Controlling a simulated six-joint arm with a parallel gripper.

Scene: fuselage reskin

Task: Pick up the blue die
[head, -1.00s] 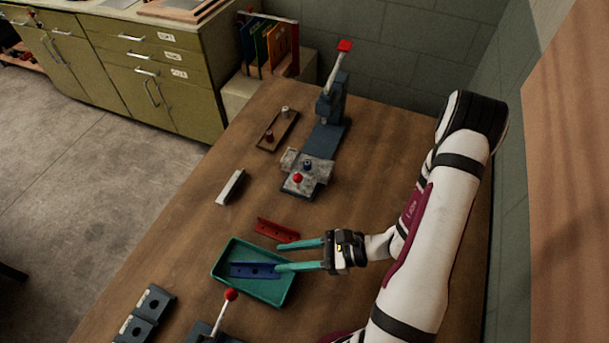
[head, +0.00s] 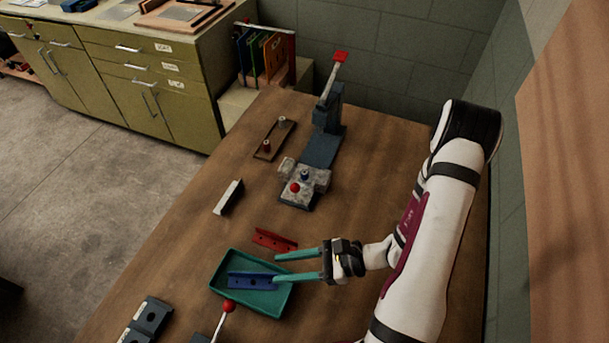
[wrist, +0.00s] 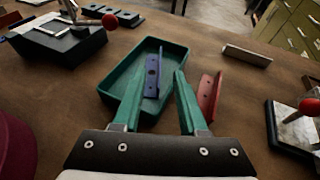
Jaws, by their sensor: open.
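The blue die (head: 249,281) is a long angled bar with holes. It sits inside the green tray (head: 222,300). In the wrist view, the blue die (wrist: 152,75) shows between my two fingertips, lengthwise with the tray (wrist: 176,50). My gripper (head: 275,270) is open and empty, its teal fingers reaching in from the right. In the wrist view, my gripper (wrist: 159,73) has its left finger over the tray and its right finger near the tray's right side. Height above the die and any contact cannot be told.
A red die (head: 274,240) lies beside the tray, close to my right finger in the wrist view (wrist: 209,97). A red-knobbed lever (head: 229,306) stands near the tray's front. A pale bar (head: 229,197) and a press (head: 322,145) are farther back.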

